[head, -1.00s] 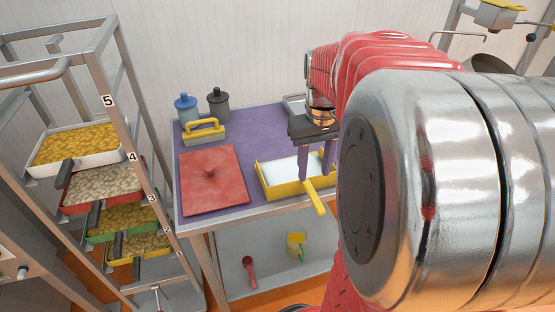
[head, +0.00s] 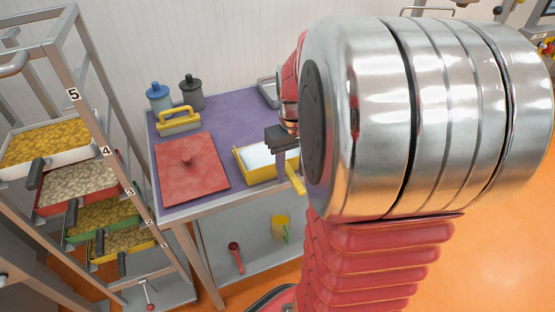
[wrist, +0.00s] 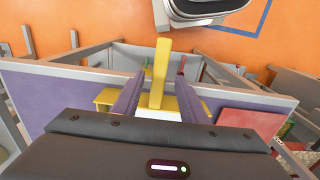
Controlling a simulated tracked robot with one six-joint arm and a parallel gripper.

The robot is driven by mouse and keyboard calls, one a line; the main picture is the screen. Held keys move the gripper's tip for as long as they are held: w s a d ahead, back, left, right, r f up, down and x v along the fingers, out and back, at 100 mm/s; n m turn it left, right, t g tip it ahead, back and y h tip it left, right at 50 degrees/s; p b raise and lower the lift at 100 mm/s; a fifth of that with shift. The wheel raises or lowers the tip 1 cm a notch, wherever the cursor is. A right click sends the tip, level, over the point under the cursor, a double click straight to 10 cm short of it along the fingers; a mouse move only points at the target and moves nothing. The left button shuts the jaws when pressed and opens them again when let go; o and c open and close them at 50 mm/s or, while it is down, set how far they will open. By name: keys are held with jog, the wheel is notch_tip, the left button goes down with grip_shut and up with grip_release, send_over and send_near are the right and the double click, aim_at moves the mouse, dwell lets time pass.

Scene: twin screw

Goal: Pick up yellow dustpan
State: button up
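The yellow dustpan (head: 258,178) lies on the purple table top, with white material in its pan. Its yellow handle (head: 296,182) points out over the front edge of the table. My gripper (head: 289,165) is above the dustpan's right part, partly hidden by my own arm. In the wrist view, the handle (wrist: 158,75) shows between my two purple fingers, with a gap visible on each side. My gripper (wrist: 157,88) is open there. The pan is mostly hidden behind the gripper body in that view.
A red lid (head: 190,170) lies left of the dustpan. A yellow-handled tool (head: 179,120), a blue jar (head: 159,97) and a dark jar (head: 191,92) stand behind it. A rack of food trays (head: 80,185) is at the left. The lower shelf holds a red scoop (head: 235,256) and a yellow cup (head: 279,228).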

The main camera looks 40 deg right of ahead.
aim_at(293, 175)
jog(key=shift+d+f, duration=0.1)
jog(key=shift+f, duration=1.7)
jog(key=shift+c, duration=0.5)
grip_shut()
